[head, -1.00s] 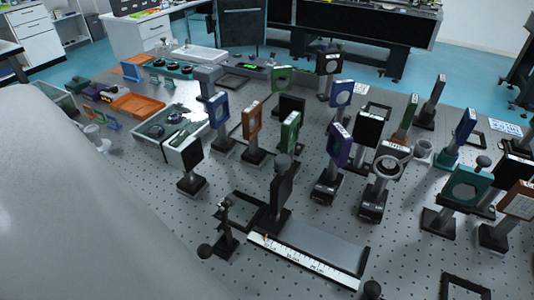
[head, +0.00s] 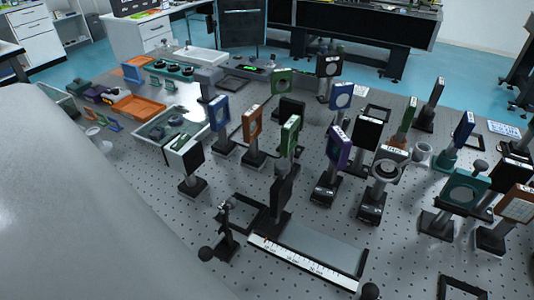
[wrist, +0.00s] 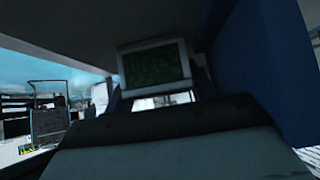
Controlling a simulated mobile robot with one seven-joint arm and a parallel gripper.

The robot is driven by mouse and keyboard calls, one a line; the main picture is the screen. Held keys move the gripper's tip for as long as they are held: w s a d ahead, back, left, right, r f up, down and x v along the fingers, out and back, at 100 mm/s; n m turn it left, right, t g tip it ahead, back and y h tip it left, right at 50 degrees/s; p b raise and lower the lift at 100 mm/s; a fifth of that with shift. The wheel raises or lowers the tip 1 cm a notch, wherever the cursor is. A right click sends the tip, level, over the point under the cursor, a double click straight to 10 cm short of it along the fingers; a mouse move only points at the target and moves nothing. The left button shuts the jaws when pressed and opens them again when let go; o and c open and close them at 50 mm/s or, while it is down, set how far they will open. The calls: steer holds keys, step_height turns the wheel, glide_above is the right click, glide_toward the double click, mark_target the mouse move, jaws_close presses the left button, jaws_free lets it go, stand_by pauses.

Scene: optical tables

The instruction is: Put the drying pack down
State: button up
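In the wrist view a wide dark and grey shape (wrist: 165,150) fills the bottom, very close to the camera. In the head view my pale arm covers the left side, and my gripper is not seen there.
The perforated optical table (head: 150,215) is crowded with upright optic mounts. An orange tray (head: 138,107) and a grey bin (head: 160,128) stand at the left back. A white ruler (head: 300,262) lies at the front. In the wrist view a blue panel (wrist: 265,70) is close on the right.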

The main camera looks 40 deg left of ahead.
steer(key=c, duration=0.6)
steer(key=shift+r, duration=0.15)
